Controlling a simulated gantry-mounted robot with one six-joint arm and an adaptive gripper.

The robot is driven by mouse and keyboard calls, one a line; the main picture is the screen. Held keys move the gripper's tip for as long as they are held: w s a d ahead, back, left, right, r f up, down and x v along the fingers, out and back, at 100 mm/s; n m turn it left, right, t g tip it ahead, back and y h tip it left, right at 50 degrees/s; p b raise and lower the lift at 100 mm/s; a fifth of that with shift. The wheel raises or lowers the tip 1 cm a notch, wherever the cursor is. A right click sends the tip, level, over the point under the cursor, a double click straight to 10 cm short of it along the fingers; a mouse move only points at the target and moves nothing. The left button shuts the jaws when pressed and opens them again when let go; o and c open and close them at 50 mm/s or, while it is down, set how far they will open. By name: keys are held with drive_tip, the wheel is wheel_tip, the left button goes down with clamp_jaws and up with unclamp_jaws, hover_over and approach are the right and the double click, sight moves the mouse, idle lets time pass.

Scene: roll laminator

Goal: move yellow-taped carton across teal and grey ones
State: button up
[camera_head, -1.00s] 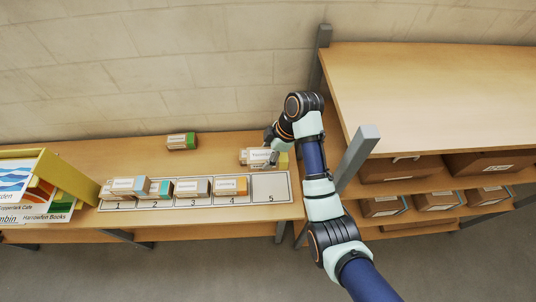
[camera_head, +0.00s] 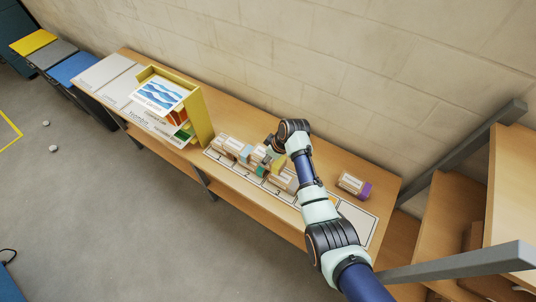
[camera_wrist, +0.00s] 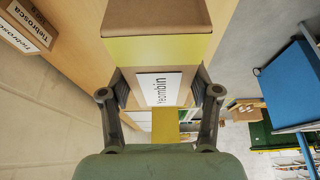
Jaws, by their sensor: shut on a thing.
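My gripper (camera_head: 269,156) is shut on the yellow-taped carton (camera_head: 279,164) above the row of cartons. In the wrist view the brown carton (camera_wrist: 157,20) fills the space between the fingers, with a yellow band (camera_wrist: 155,49) and a white label. The teal-taped carton (camera_head: 261,171) and the grey-taped carton (camera_head: 282,181) stand in the row below, partly covered by my gripper and the held carton. I cannot tell how high the held carton is above them.
My arm covers much of the right part of the numbered mat (camera_head: 357,217). A purple-taped carton (camera_head: 354,184) lies behind the mat. A yellow stand (camera_head: 201,119) rises to the left.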

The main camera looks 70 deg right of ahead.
drive_tip(key=shift+s+f+b, duration=0.15)
drive_tip(key=shift+f+b, duration=0.15)
wheel_tip(320, 180, down, 3)
drive_tip(key=b, duration=0.3)
drive_tip(key=shift+f, duration=0.15)
drive_tip(key=shift+f+b, duration=0.4)
drive_tip(key=shift+f, duration=0.05)
drive_tip(key=o, duration=1.4)
drive_tip(key=shift+o, duration=0.2)
drive_tip(key=v, duration=1.2)
drive_tip(key=shift+r, duration=0.1)
